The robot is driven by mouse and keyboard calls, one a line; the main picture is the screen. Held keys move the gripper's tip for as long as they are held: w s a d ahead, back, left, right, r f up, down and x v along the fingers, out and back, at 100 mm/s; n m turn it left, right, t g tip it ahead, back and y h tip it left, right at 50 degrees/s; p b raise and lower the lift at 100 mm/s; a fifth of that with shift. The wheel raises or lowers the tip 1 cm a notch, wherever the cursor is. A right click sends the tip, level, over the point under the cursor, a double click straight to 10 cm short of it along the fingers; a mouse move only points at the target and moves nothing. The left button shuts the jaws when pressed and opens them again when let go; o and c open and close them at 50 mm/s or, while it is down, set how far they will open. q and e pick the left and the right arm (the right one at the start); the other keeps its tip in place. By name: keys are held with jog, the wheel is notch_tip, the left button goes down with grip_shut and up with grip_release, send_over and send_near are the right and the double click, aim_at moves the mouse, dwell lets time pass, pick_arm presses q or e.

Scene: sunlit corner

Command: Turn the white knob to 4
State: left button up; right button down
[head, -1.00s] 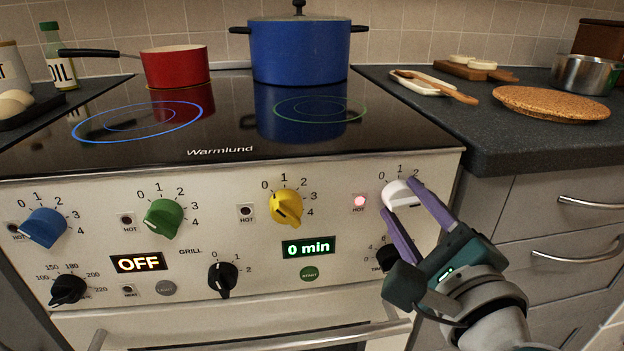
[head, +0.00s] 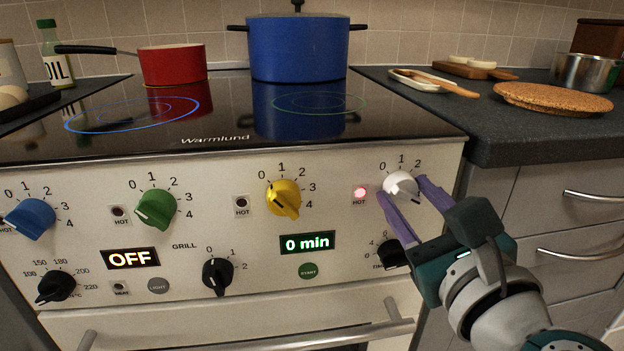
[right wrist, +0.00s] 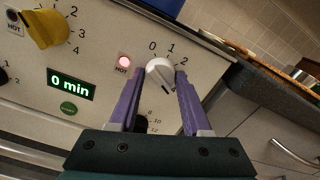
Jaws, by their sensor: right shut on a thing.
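The white knob (head: 401,186) is at the right end of the stove's front panel, with 0, 1 and 2 readable around its top. It also shows in the right wrist view (right wrist: 160,74), where a dark mark on it faces the lower right. My right gripper (head: 408,192) is shut on the white knob, one purple finger on each side. It also shows in the right wrist view (right wrist: 157,78). My left gripper is not in view.
A red HOT light (head: 360,193) glows left of the knob. The yellow knob (head: 284,198), green knob (head: 156,208) and blue knob (head: 31,218) are further left. A black timer knob (head: 391,253) is just below my right fingers. A blue pot (head: 300,50) and red pan (head: 172,66) stand on the hob.

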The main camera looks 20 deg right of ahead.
dwell(0.4)
jog(key=shift+c, duration=1.8)
grip_release()
jog(key=shift+s, duration=0.1)
jog(key=b+v, duration=0.1)
jog(key=v, duration=0.8)
jog(key=shift+s, duration=0.4)
